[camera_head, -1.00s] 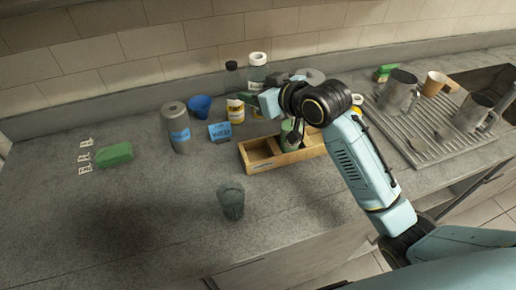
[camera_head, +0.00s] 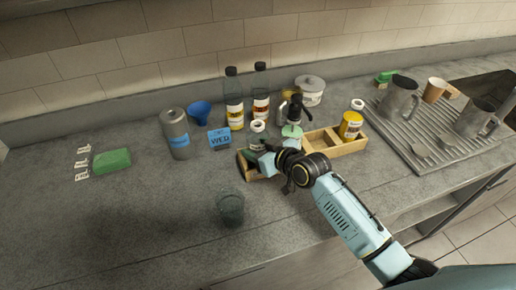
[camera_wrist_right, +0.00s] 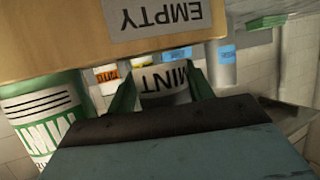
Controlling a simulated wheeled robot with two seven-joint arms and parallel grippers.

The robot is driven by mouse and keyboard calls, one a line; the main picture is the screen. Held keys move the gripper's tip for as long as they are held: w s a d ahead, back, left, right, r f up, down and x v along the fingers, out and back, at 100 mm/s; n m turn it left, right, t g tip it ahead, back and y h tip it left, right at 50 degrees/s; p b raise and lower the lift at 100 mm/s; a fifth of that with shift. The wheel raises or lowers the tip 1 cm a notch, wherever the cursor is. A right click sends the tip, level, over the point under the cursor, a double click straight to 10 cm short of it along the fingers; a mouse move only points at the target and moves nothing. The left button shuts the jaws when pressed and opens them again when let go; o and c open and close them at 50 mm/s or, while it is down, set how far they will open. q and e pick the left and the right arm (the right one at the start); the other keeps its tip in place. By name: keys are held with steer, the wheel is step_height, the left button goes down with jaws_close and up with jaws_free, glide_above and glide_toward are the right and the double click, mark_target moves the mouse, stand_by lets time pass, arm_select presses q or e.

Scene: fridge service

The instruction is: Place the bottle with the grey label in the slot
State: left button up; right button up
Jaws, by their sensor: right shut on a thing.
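My right gripper (camera_head: 260,152) is at the left end of the wooden rack (camera_head: 326,153), shut on a white-capped bottle (camera_head: 258,127). In the right wrist view the bottle's greyish label (camera_wrist_right: 165,80) reads MINT and sits between the fingers (camera_wrist_right: 160,95). The bottle looks upright, its lower part hidden behind the rack's front wall (camera_wrist_right: 60,35) with an upside-down EMPTY tag (camera_wrist_right: 155,17). I cannot tell whether it touches the compartment floor. My left gripper is not in view.
A yellow jar (camera_head: 350,125) stands in the rack's right end. Behind are two dark-capped bottles (camera_head: 234,108) and a lidded pot (camera_head: 310,92). A blue WED block (camera_head: 220,138) and grey canister (camera_head: 174,135) are left. A glass (camera_head: 231,210) stands in front; a drainer (camera_head: 420,135) is right.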

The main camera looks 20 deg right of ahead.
steer(key=shift+f, duration=0.1)
steer(key=o, duration=1)
steer(key=shift+s+r, duration=0.15)
steer(key=shift+r, duration=0.05)
steer(key=p+v, duration=0.1)
steer(key=v, duration=1)
steer(key=shift+s+d+r, duration=0.1)
steer(key=shift+s+d, duration=0.15)
steer(key=shift+s, duration=0.05)
